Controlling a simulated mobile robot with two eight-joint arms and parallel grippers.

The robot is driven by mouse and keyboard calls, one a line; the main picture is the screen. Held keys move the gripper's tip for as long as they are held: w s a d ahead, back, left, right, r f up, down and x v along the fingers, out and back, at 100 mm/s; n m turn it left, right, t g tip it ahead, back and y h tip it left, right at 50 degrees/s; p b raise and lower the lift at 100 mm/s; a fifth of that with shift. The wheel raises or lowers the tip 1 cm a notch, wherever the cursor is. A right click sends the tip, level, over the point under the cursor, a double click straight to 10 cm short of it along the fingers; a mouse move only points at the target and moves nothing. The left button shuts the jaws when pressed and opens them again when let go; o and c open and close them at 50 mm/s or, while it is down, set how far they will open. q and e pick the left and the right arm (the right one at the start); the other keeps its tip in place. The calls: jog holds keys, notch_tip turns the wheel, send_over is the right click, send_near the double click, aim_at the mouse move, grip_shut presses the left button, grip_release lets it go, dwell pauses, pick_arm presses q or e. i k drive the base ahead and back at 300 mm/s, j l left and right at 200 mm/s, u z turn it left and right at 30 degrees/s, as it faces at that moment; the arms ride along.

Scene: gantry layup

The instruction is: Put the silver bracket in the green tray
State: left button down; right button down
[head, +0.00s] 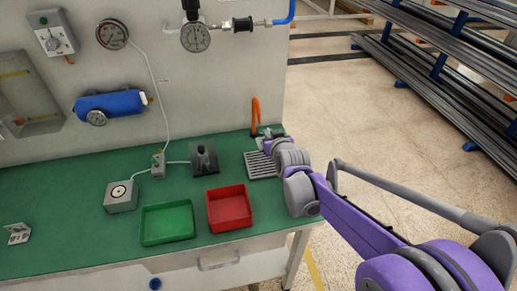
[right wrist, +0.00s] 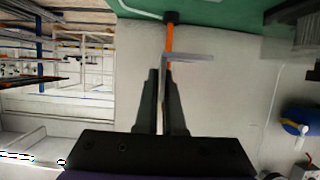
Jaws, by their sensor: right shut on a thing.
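In the right wrist view, my right gripper (right wrist: 161,72) is shut on the silver bracket (right wrist: 190,57), a thin grey L-shaped piece. One leg is between the fingers and the other sticks out to the right past the tips. In the head view, my right gripper (head: 264,143) is over the far right part of the green bench top, by the slotted grey rack; the bracket is too small to make out there. The green tray (head: 167,222) is empty on the bench, left of and nearer than the gripper. My left gripper is not in view.
An empty red tray (head: 229,208) stands just right of the green tray. A grey slotted rack (head: 262,166), an upright orange piece (head: 255,112), a dark block (head: 204,159) and a grey box (head: 121,196) stand nearby. A light grey angled piece (head: 18,233) lies far left.

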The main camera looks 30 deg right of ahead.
aim_at(169, 224)
jog(key=k+j, duration=0.1)
jog(key=j, duration=0.5)
jog(key=k+j, duration=0.1)
jog(key=j, duration=1.15)
jog(key=k, duration=0.05)
